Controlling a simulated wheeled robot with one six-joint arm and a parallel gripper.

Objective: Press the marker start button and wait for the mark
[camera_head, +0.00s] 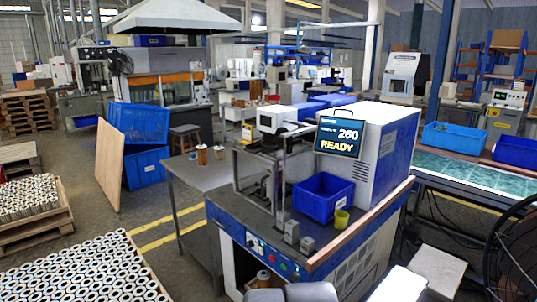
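The marker machine (365,165) is a blue and white cabinet unit in the middle right. Its screen (339,136) reads "260" and "READY". A control panel (272,258) on the cabinet's front edge holds several small round buttons and knobs. A red button (260,247) and a green button (283,266) show among them. I cannot read any labels, so which one is the start button cannot be told. Grey and white rounded shapes at the bottom edge look like parts of my arm. My gripper's fingers are not in view.
A blue bin (322,204) and a small yellow-green cup (341,219) stand on the machine top, near two grey blocks (299,238). Trays of cartridges (82,272) lie at lower left. A black fan (515,250) stands at right. The floor left of the machine is partly clear.

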